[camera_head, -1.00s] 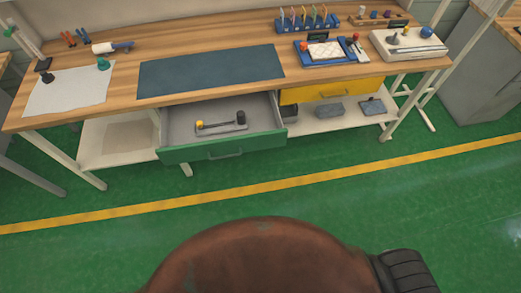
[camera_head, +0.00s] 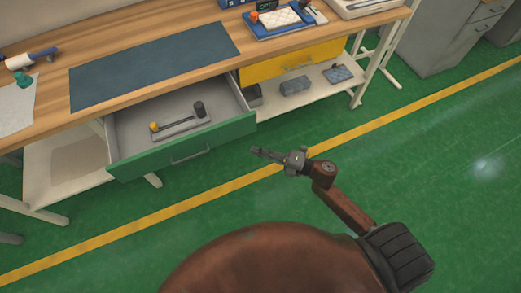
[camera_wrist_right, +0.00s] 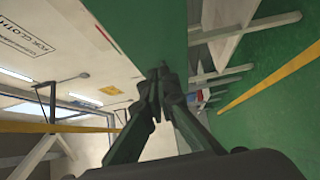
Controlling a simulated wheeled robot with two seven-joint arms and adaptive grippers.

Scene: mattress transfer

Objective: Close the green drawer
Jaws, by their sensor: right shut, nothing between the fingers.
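The green drawer (camera_head: 226,130) stands pulled out under the workbench in the head view. Its grey inside is exposed and holds a small tray-like item with a yellow knob and a dark knob (camera_head: 180,124). A bar handle (camera_head: 190,155) runs across its green front. My right gripper (camera_head: 256,151) is shut and empty, in front of the drawer near its right front corner; the exact gap is hard to judge. In the right wrist view, the closed fingers (camera_wrist_right: 161,74) point toward a green panel (camera_wrist_right: 125,30) that looks like the drawer front. My left gripper is not in view.
A shut yellow drawer (camera_head: 290,64) sits to the right of the green one. The workbench top (camera_head: 150,82) carries a dark mat (camera_head: 155,65). Lower shelf items (camera_head: 295,86) lie below the yellow drawer. Green floor with a yellow line is clear in front.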

